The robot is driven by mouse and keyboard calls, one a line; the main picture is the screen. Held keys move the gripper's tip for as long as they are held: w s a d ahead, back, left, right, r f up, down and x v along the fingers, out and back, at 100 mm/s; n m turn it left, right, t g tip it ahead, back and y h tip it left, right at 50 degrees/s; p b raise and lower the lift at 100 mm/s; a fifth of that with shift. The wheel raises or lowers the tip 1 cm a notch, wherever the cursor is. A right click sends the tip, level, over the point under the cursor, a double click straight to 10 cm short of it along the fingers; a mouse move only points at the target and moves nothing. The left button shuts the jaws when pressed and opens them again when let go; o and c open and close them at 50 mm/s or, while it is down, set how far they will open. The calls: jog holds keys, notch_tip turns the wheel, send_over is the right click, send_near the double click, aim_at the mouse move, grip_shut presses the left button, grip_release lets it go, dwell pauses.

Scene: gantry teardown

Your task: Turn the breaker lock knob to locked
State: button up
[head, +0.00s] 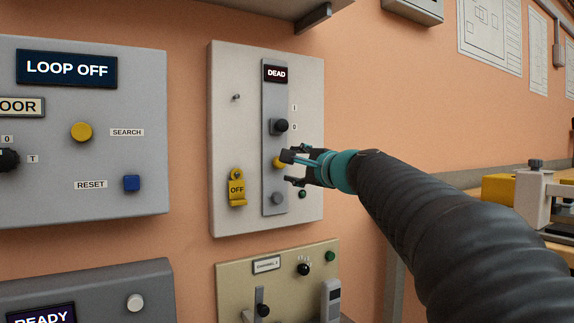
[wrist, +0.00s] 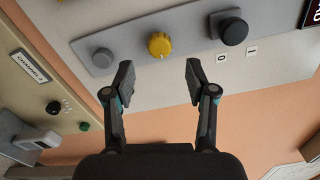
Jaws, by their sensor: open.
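The breaker panel (head: 225,75) is a pale plate on the wall with a grey vertical strip. On the strip, a yellow knob (head: 278,162), probably the lock knob, sits between a black knob (head: 279,126) and a grey round knob (head: 277,198). The yellow knob (wrist: 160,45) also shows in the wrist view, ahead of and centred between my fingers. My gripper (head: 290,168) is open and empty, its fingertips close to the yellow knob but apart from it. In the head view the fingers partly cover the yellow knob.
A dark display (head: 276,73) reads DEAD. A beige panel (head: 235,283) with a lever is below; a grey LOOP OFF panel (head: 110,180) is left.

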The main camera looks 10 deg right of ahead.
jog(key=v, duration=0.6)
jog(key=s+a+f+n+g+h+p, duration=0.1)
jog(key=s+f+n+g, duration=0.25)
jog(key=f, duration=0.65)
jog(key=s+a+f+n+g+h, duration=0.1)
jog(key=s+f+n+g, duration=0.3)
jog(key=f, duration=0.7)
jog(key=s+f+n+g+h+p, duration=0.1)
jog(key=s+f+n, duration=0.2)
jog(key=s, duration=0.4)
jog(key=s+a+f+n+g+h+p, duration=0.1)
jog(key=s+f+n+p, duration=0.1)
jog(key=s+f, duration=0.3)
jog(key=s+a+f+n+g+h+p, duration=0.1)
jog(key=s+f+n, duration=0.3)
jog(key=s, duration=0.5)
jog(key=shift+s+f+n+g+h+p, duration=0.25)
jog(key=shift+f+n+g+h+p, duration=0.1)
jog(key=shift+g+p, duration=0.2)
